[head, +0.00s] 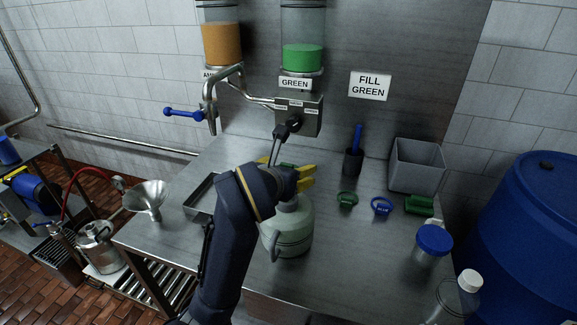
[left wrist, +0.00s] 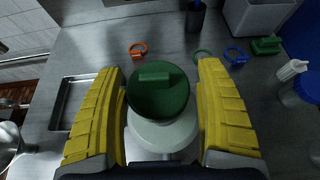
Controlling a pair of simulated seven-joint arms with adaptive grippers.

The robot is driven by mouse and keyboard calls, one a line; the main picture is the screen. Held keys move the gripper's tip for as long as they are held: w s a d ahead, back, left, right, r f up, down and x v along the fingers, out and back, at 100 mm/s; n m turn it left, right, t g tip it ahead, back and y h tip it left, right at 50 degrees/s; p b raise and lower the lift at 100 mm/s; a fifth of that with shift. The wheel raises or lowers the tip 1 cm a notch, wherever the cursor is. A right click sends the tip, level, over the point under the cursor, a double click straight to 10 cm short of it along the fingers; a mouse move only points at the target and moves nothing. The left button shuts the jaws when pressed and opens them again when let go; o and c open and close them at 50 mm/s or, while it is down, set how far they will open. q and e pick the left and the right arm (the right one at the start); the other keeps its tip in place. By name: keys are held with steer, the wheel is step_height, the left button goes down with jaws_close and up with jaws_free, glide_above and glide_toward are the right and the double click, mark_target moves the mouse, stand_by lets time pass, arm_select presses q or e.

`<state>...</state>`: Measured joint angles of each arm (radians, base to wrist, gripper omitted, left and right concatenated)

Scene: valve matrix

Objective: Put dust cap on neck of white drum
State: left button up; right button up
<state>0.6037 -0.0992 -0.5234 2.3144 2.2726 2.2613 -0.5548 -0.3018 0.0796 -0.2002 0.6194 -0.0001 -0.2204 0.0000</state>
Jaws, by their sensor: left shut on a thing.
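The white drum (head: 288,232), a pale jug with a side handle, stands upright on the steel bench; its shoulder shows in the left wrist view (left wrist: 165,135). The green dust cap (left wrist: 158,95), round with a bar grip on top, is between the yellow fingers of my left gripper (left wrist: 162,82), right above the drum's top. My left gripper is shut on the cap; in the head view the gripper (head: 288,176) mostly hides it. The drum's neck is hidden under the cap, so I cannot tell whether the cap touches it. My right gripper is not in view.
Around the drum are a green ring tag (head: 347,199), a blue ring tag (head: 381,206), a green block (head: 419,205), a grey bin (head: 416,165), a dark cup (head: 353,162) and a blue-lidded jar (head: 433,243). A shallow tray (head: 200,198) lies left. The valve block (head: 298,115) is behind.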

arm_select(q)
steer(key=shift+f, duration=2.15)
steer(key=shift+f, duration=1.6)
steer(key=o, duration=0.9)
steer(key=shift+v, duration=3.75)
